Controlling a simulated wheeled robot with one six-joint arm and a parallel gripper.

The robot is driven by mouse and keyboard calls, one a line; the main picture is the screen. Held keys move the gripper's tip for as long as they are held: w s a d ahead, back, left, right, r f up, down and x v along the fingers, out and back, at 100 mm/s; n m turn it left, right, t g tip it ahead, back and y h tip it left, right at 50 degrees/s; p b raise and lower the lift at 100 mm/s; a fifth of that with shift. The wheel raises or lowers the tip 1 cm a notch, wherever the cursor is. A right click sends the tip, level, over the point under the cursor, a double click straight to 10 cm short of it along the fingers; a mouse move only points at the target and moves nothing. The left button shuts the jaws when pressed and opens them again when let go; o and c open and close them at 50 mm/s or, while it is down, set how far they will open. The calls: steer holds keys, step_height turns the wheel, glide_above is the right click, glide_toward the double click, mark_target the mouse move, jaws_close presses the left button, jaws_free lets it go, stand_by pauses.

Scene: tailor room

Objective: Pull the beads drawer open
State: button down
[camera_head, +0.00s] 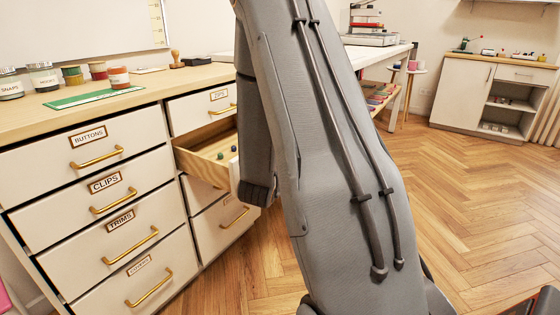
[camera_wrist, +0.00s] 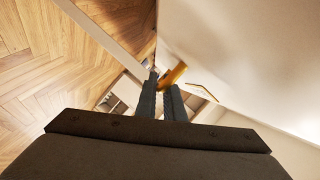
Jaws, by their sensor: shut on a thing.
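The open drawer (camera_head: 205,155) juts out of the cabinet's right column, below the drawer labelled ZIPS (camera_head: 220,96). A few small dark round pieces lie in it. My arm hides most of its front, so its label cannot be read in the head view. In the wrist view, my gripper (camera_wrist: 164,92) is shut on a brass handle (camera_wrist: 175,73) on a pale drawer front (camera_wrist: 225,45). Part of a label frame (camera_wrist: 202,92) shows beside the fingers. My gripper's fingertips are hidden in the head view.
Shut drawers labelled BUTTONS (camera_head: 87,136), CLIPS (camera_head: 104,183) and TRIMS (camera_head: 120,222) fill the left column. Jars (camera_head: 43,76) and a green mat (camera_head: 92,99) sit on the worktop. The herringbone floor (camera_head: 480,210) to the right is clear.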

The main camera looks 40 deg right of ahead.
steer(key=shift+f, duration=0.1)
steer(key=c, duration=2.2)
jaws_free()
steer(key=shift+o, duration=0.2)
steer(key=shift+s, duration=0.1)
steer(key=p+v, duration=0.1)
steer(key=v, duration=0.6)
steer(key=shift+s+a+p, duration=0.25)
steer(key=shift+a+p, duration=0.05)
